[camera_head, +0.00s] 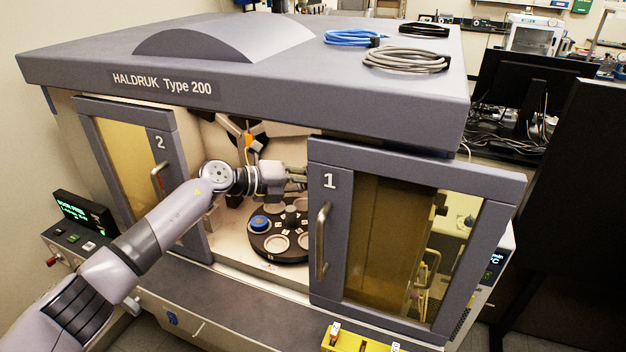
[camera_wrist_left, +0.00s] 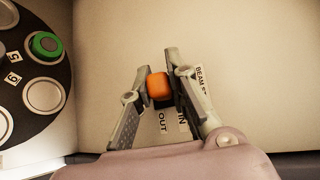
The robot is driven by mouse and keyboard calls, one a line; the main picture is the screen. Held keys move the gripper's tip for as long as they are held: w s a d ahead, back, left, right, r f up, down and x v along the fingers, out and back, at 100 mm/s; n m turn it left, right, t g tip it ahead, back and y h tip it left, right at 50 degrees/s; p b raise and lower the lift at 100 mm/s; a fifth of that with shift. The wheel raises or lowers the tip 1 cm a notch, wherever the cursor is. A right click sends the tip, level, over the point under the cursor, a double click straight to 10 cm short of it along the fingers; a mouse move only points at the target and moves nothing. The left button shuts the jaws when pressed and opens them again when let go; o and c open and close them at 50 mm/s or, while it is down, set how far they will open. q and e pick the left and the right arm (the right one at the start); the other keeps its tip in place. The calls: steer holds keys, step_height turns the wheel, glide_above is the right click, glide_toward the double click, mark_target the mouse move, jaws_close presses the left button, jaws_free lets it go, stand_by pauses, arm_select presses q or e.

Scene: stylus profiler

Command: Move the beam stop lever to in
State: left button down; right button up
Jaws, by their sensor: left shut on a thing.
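The beam stop lever's orange knob (camera_wrist_left: 159,87) shows in the left wrist view, between the two fingers of my left gripper (camera_wrist_left: 160,72), which is shut on it. The knob is above the OUT label (camera_wrist_left: 162,122); the IN label (camera_wrist_left: 182,122) is just to the right. A BEAM label (camera_wrist_left: 200,78) is partly covered by the right finger. In the head view my left gripper (camera_head: 296,175) reaches into the machine's open chamber, its tips partly hidden by door 1 (camera_head: 330,240). The knob cannot be made out there. My right gripper is not in view.
Door 2 (camera_head: 190,225) stands left of my arm. Inside the chamber is a round dark carousel (camera_head: 262,245) with a blue piece (camera_head: 260,223); a green piece (camera_wrist_left: 46,45) shows in the wrist view. Cables (camera_head: 405,60) lie on the roof. A yellow rack (camera_head: 345,338) is in front.

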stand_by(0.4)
arm_select(q)
steer(key=c, duration=1.5)
jaws_free()
steer(key=v, duration=1.2)
steer(key=shift+s+f, duration=0.1)
